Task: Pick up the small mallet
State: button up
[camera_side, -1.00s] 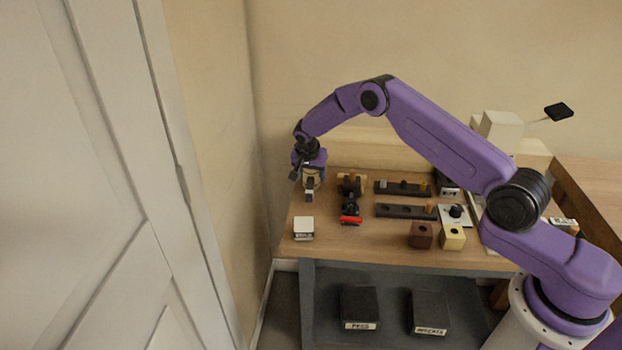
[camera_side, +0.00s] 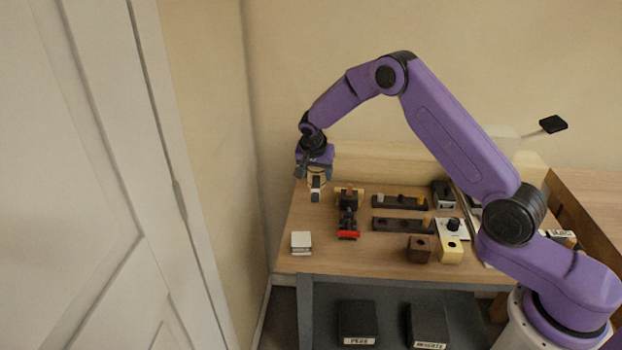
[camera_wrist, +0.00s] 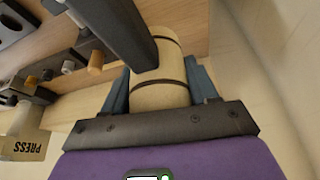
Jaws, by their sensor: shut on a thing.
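The small mallet has a pale wooden barrel-shaped head with dark bands (camera_wrist: 160,94) and a dark handle (camera_wrist: 124,28) in the wrist view. My gripper (camera_wrist: 160,78) is shut on the head, with one blue-grey finger on each side of it. In the side view my gripper (camera_side: 316,176) is above the back left of the bench. The mallet's dark handle end (camera_side: 316,195) points down toward the camera there. Much of the head is hidden by the gripper in that view.
A black clamp-like fixture with a red bar (camera_side: 348,234) stands just right of the mallet. A small white block (camera_side: 301,243) sits at the front left. Dark holed rails (camera_side: 400,202), a brown block (camera_side: 419,250) and a cream block (camera_side: 451,251) are farther right. Walls border the left and back.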

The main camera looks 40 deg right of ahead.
jog(key=s+r, duration=0.5)
jog(key=s, duration=0.5)
jog(key=shift+r, duration=0.2)
jog(key=shift+a, duration=0.1)
jog(key=o, duration=0.6)
jog(key=shift+c, duration=0.2)
jog(key=c, duration=0.8)
jog(key=w+d, duration=0.1)
jog(key=d, duration=0.1)
jog(key=w+d+r, duration=0.1)
jog(key=d, duration=0.2)
jog(key=w+d, duration=0.2)
jog(key=shift+d+r, duration=0.3)
jog(key=shift+r, duration=0.05)
jog(key=shift+w+d+f, duration=0.1)
jog(key=shift+f, duration=2.25)
